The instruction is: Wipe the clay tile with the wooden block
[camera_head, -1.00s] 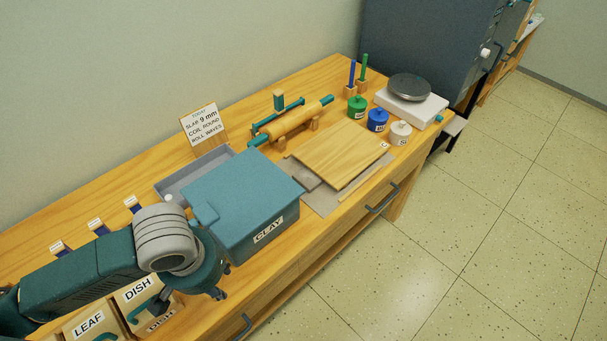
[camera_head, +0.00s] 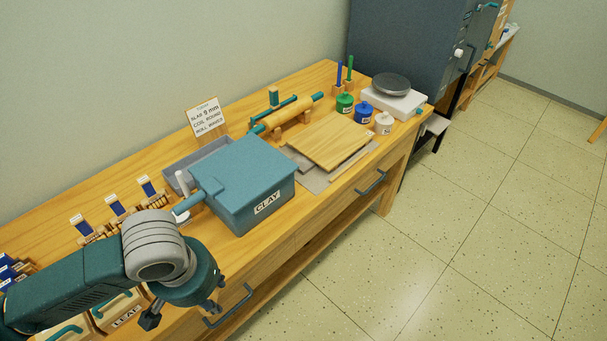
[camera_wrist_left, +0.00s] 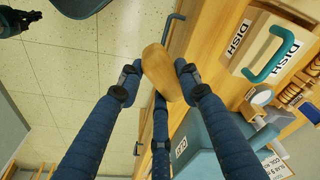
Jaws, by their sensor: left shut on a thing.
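My left gripper (camera_head: 182,312) hangs at the front edge of the bench in the head view. In the left wrist view its fingers are closed around a rounded tan wooden block (camera_wrist_left: 160,72). The head view does not show the block clearly. No clay tile can be told for certain; a flat grey slab (camera_head: 298,158) lies partly under a wooden board (camera_head: 328,141), to the right of the clay bin, well away from the gripper.
A lidded blue-grey bin marked CLAY (camera_head: 268,220) stands between my left gripper and the board. Labelled boxes (camera_head: 126,312) sit near the arm. The floor in front is clear.

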